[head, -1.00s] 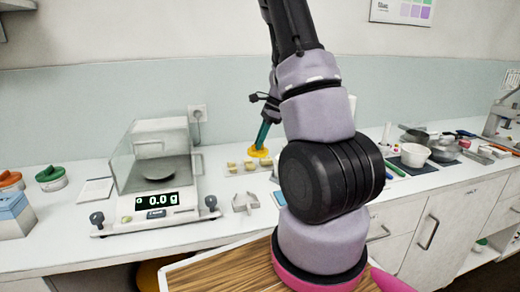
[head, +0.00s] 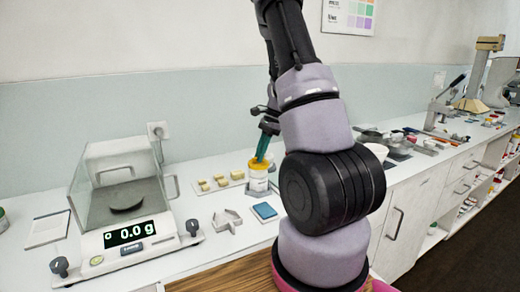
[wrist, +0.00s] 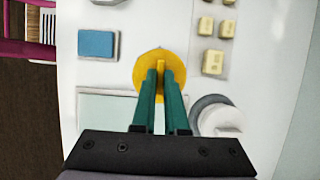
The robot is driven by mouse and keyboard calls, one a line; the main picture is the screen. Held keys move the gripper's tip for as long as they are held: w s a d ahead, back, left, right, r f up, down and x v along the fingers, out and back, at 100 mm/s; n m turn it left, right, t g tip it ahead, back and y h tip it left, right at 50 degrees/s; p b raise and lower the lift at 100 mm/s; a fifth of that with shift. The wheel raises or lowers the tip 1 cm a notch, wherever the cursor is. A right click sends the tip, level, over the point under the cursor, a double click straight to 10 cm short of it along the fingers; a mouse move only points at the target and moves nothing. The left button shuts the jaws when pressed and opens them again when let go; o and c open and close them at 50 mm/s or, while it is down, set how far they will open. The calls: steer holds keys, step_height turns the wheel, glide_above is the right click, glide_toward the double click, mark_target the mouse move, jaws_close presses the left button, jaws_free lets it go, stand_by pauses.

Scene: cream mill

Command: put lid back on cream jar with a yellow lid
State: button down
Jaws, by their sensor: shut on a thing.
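My gripper (wrist: 160,75) is shut on the round yellow lid (wrist: 150,78), holding it by its raised middle grip. The lid (head: 258,164) also shows in the head view between the fingertips. A white cream jar (head: 258,184) appears directly below the lid there, but the gap between them cannot be judged. In the wrist view, a round white and grey thing (wrist: 222,120), probably the jar, stands to the lower right of the lid, which looks off to its side. The gripper body partly hides it.
A blue pad (head: 264,211) and a small grey holder (head: 226,221) lie near the counter front. A tray of yellow blocks (head: 220,182) is left of the jar. A scale in a glass case (head: 124,236) stands further left.

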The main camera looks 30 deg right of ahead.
steer(key=shift+f, duration=0.45)
steer(key=shift+f, duration=0.65)
stand_by(2.0)
steer(key=shift+a, duration=0.1)
steer(key=shift+c, duration=1.9)
jaws_free()
steer(key=shift+r, duration=0.1)
steer(key=shift+r, duration=2.2)
